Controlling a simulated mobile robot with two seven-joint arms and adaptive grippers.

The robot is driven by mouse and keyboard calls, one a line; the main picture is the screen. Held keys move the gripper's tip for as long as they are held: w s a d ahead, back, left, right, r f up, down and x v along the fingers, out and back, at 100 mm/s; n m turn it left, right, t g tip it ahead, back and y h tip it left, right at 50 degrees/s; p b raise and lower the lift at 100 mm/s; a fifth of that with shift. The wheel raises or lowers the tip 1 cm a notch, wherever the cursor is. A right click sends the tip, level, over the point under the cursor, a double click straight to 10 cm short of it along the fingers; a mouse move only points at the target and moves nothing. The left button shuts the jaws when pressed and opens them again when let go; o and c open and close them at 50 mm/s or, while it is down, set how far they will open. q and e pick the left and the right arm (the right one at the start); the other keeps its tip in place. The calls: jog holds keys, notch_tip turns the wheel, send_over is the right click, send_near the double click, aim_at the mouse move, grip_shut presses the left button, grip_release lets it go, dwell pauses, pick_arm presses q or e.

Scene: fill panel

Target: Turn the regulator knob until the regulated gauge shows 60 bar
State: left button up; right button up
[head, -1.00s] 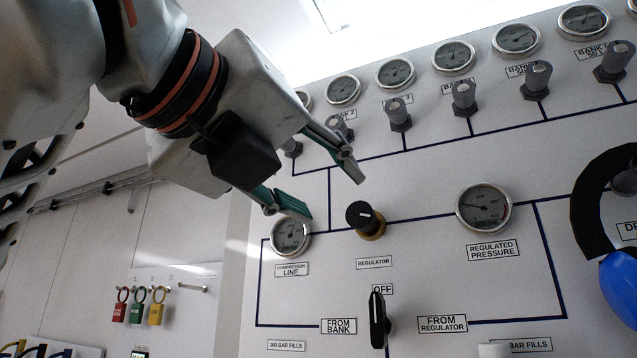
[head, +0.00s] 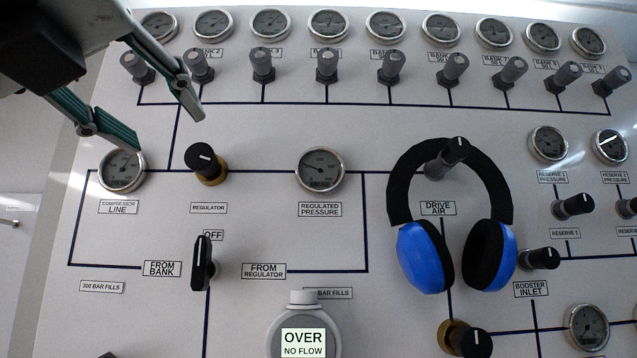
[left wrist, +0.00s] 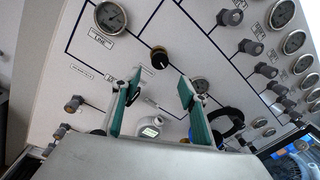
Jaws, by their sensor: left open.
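The regulator knob (head: 203,159) is black with a white mark and a brass collar, above the REGULATOR label. The regulated pressure gauge (head: 320,169) is right of it; its needle points left and slightly up, and its figures are too small to read. My left gripper (head: 168,128) is open and empty, up and left of the knob, with one finger overlapping the compressor line gauge (head: 122,169) in the picture. In the left wrist view the knob (left wrist: 159,58) shows beyond and between the open fingers (left wrist: 160,88), apart from them. My right gripper is not in view.
Blue-and-black ear defenders (head: 427,258) hang over the drive air valve (head: 447,157). A black selector handle (head: 202,263) sits below the regulator. A row of bank valves (head: 326,65) and gauges runs along the top. The panel between knob and regulated gauge is clear.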

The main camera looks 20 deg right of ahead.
aim_at(199, 157)
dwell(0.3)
pick_arm(q)
jog(key=w+d+m, duration=0.1)
jog(key=w+m, duration=0.1)
jog(key=w, duration=0.1)
jog(key=w+d+m+p, duration=0.1)
jog(key=w+d+m, duration=0.1)
jog(key=w, duration=0.2)
jog(key=w+d+m+p, duration=0.1)
jog(key=w+m, duration=0.1)
jog(key=w, duration=0.2)
jog(key=shift+d+r, duration=0.15)
jog(key=c, duration=1.1)
